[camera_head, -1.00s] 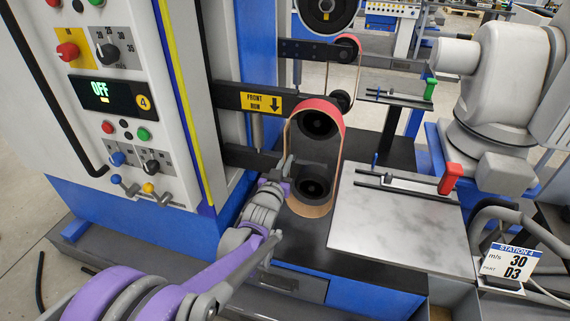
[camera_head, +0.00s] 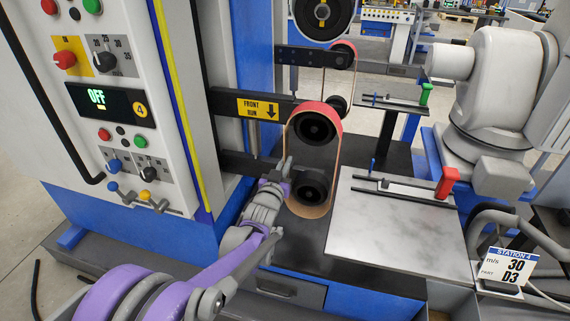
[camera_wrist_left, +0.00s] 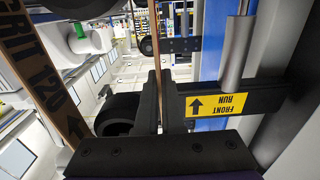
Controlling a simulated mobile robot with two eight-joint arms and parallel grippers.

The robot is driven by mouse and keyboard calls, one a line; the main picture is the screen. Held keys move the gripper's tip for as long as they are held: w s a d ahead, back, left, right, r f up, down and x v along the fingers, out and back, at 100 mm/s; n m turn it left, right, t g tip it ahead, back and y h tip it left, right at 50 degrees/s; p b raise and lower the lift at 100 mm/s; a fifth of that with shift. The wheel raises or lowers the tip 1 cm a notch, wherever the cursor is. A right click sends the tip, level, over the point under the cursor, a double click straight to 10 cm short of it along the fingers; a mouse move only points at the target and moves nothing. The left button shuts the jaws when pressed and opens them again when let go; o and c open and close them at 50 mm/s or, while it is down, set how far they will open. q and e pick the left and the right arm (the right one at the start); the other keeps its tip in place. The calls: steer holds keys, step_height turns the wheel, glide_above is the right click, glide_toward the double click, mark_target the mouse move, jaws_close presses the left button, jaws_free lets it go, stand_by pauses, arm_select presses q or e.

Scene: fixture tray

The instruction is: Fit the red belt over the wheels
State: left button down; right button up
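The belt (camera_head: 333,113) is a tall loop, red over the top and tan lower down. In the head view it runs around the upper black wheel (camera_head: 314,128) and the lower black wheel (camera_head: 311,186), with a slack bend below the lower one. I cannot tell whether it sits fully on the wheel rims. My left gripper (camera_head: 284,172) is at the belt's left side. In the left wrist view, a thin belt strand runs between its close-set black fingers (camera_wrist_left: 160,100); a wide part of the belt (camera_wrist_left: 42,75) shows at the left. My right gripper is out of view.
A pale plate (camera_head: 395,222) with a red-handled lever (camera_head: 447,181) lies right of the belt. A second belted wheel set (camera_head: 342,60) stands behind. A white machine (camera_head: 495,90) is at right.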

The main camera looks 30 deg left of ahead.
arm_select(q)
steer(key=shift+x, duration=1.15)
steer(key=shift+w, duration=0.2)
steer(key=shift+x, duration=0.8)
steer(key=shift+f, duration=0.1)
steer(key=shift+f, duration=0.3)
